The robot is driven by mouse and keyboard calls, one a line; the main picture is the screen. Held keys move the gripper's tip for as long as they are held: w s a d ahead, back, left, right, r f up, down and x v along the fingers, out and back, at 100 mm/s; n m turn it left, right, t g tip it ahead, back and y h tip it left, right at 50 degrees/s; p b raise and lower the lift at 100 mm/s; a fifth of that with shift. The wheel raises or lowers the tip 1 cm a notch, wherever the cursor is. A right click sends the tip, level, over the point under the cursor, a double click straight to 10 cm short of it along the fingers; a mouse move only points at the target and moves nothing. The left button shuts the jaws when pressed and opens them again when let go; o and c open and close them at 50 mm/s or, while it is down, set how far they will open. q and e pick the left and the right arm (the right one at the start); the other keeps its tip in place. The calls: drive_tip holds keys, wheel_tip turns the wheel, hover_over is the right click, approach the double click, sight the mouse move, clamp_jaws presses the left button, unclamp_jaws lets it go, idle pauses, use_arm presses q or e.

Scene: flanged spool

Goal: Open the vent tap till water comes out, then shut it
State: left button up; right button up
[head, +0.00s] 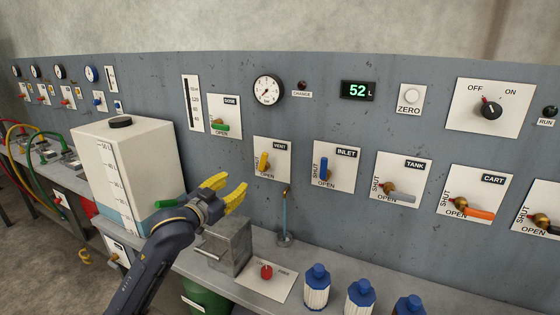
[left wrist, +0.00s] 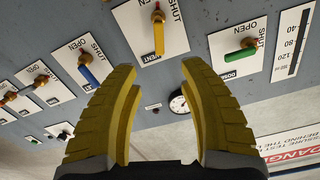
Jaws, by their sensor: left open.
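The vent tap (head: 263,161) has a yellow lever on a white plate labelled VENT. Its lever stands nearly upright on the plate, along the SHUT lettering rather than sideways. In the left wrist view the yellow lever (left wrist: 158,36) appears upside down, just beyond the gap between my fingertips. My left gripper (head: 234,184) has yellow fingers, is open and empty, and is left of and below the vent plate, apart from the lever. A thin tube (head: 286,212) stands below the vent plate on a small round base; I see no clear stream of water. My right gripper is out of view.
The inlet tap (head: 323,167), blue, is right of the vent; the green dose tap (head: 220,126) is up left. A white tank (head: 125,165) stands left of my arm. A metal box (head: 228,246), red knob (head: 266,271) and blue-capped bottles (head: 316,286) crowd the bench.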

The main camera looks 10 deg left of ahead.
sight(262, 160)
use_arm(q)
drive_tip(key=x, duration=0.6)
drive_tip(key=r+x, duration=0.1)
drive_tip(key=x, duration=1.1)
drive_tip(key=shift+s+d+r, duration=0.1)
drive_tip(key=shift+d+r, duration=0.05)
drive_tip(key=shift+d, duration=0.05)
drive_tip(key=shift+c, duration=0.2)
clamp_jaws()
drive_tip(key=shift+m, duration=0.3)
